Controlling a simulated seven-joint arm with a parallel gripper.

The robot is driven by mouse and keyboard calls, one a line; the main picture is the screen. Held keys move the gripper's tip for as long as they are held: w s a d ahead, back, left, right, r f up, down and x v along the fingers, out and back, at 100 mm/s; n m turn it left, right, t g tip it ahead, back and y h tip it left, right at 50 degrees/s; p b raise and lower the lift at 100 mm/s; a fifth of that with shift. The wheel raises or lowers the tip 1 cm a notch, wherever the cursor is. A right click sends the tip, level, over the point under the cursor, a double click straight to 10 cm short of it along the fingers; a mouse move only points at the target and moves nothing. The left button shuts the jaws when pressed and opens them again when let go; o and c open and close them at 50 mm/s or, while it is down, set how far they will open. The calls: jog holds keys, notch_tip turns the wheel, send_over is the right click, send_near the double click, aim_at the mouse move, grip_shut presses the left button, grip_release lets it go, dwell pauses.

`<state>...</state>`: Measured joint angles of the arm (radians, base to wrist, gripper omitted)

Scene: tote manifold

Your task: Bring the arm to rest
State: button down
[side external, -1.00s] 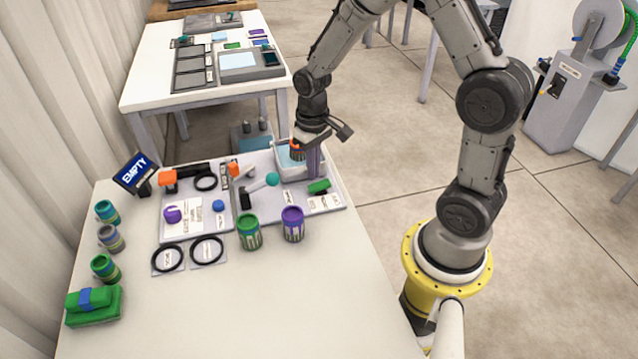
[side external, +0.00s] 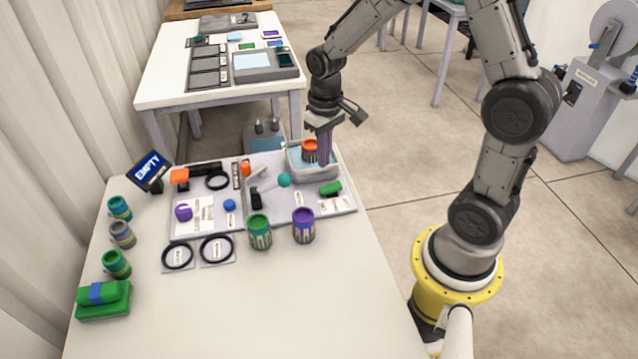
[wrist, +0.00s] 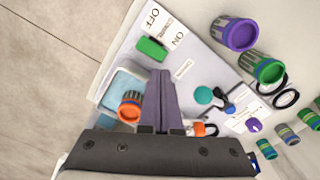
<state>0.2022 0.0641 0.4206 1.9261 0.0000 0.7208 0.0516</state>
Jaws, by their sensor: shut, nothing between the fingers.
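My gripper (side external: 324,162) is shut and empty, pointing down over the back right of the work panel (side external: 345,205). In the side view its purple-grey fingers stand in front of the pale tray's right part. In the wrist view the shut fingers (wrist: 160,78) point over the panel. An orange-topped can (side external: 310,146) stands in the pale tray (side external: 318,174) with a blue floor. In the wrist view the can (wrist: 130,107) is left of the fingers and apart from them. Whether the fingertips touch anything is unclear.
A green switch block (side external: 330,188), a teal knob (side external: 284,180), a purple can (side external: 303,225) and a green can (side external: 259,231) are close by. Several jars stand along the left edge. An "EMPTY" sign (side external: 150,168) stands at back left. The front tabletop is clear.

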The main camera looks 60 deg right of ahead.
jog(key=s+a+r+n+t, duration=0.1)
jog(key=s+a+r+t, duration=0.1)
jog(key=r, duration=0.5)
jog(key=s+a+r+n+t, duration=0.1)
jog(key=s+a+r+t, duration=0.15)
jog(key=r, duration=0.55)
jog(key=s+a+n, duration=0.1)
jog(key=s+a, duration=0.1)
jog(key=s, duration=1)
jog(key=shift+s+a+r+t, duration=0.15)
jog(key=shift+s+r+t, duration=0.1)
jog(key=shift+t, duration=0.2)
